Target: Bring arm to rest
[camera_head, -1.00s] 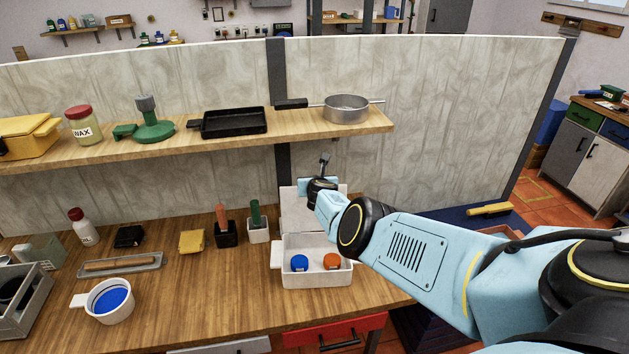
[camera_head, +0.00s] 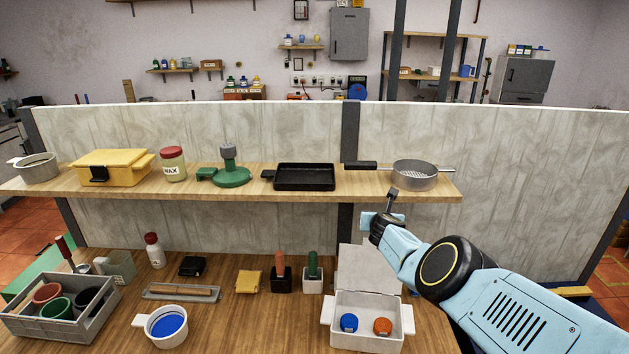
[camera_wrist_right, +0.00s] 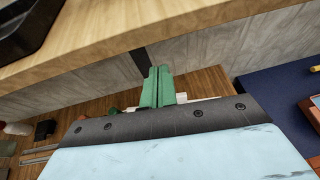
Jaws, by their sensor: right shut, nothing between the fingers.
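My right arm comes in from the right in the head view, with its light blue and black links over the bench. Its gripper (camera_head: 390,205) is at the shelf's front edge, below the metal strainer, above and behind the open white box. In the right wrist view the two green fingers (camera_wrist_right: 157,87) are together with nothing between them. The fingertips are hard to make out in the head view. My left arm and gripper are not in view.
The wooden shelf (camera_head: 240,190) carries a strainer (camera_head: 415,175), black tray (camera_head: 305,177), green stand (camera_head: 231,177), wax jar (camera_head: 173,165) and yellow box (camera_head: 112,168). Below are the white box (camera_head: 370,338) with a blue and an orange lid, a blue-filled cup (camera_head: 167,326) and a grey crate (camera_head: 90,324).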

